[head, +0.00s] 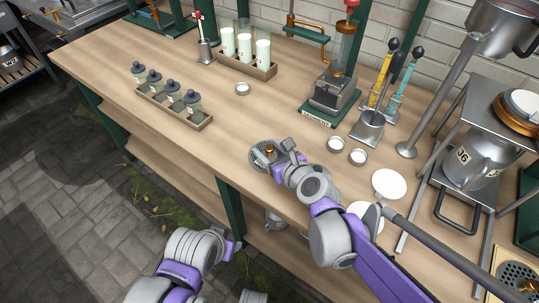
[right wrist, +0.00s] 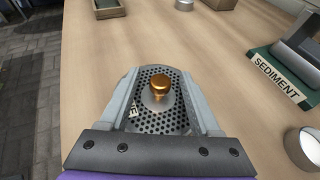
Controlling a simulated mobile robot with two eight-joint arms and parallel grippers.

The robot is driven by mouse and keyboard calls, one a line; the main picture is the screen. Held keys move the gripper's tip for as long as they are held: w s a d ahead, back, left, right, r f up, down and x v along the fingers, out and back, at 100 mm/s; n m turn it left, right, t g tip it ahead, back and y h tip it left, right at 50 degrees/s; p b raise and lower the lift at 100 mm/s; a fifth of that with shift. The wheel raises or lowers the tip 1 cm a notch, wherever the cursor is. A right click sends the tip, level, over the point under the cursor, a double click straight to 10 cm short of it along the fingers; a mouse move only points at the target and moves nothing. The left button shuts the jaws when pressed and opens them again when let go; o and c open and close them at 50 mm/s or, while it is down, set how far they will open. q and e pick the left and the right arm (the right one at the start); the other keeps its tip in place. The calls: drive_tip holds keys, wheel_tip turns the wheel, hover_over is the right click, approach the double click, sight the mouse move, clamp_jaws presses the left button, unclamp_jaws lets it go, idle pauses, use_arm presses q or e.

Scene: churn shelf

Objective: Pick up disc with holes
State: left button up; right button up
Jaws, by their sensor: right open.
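The grey metal disc with holes (head: 256,161) lies on the wooden bench near its front edge. In the right wrist view the disc (right wrist: 176,80) shows a copper-coloured knob (right wrist: 160,85) standing up at its middle, and a small label on its left side. My right gripper (head: 272,154) is over the disc. In the right wrist view my right gripper (right wrist: 160,98) is open, with one finger on each side of the knob. I cannot tell whether the fingers touch the disc. My left gripper (head: 232,246) is low, in front of the bench, and its fingers are not clear.
The wooden bench (head: 180,95) holds a tray of small jars (head: 172,106) at left and a rack of white-filled cylinders (head: 244,45) behind. A sediment stand (head: 331,98), small metal cups (head: 336,144) and a white disc (head: 389,183) are to the right. Bare bench lies left of the disc.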

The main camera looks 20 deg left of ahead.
sight(269, 148)
clamp_jaws()
drive_tip(key=shift+r, duration=0.1)
idle(0.4)
wheel_tip(269, 148, up, 10)
drive_tip(key=p, duration=0.3)
drive_tip(key=shift+s, duration=0.1)
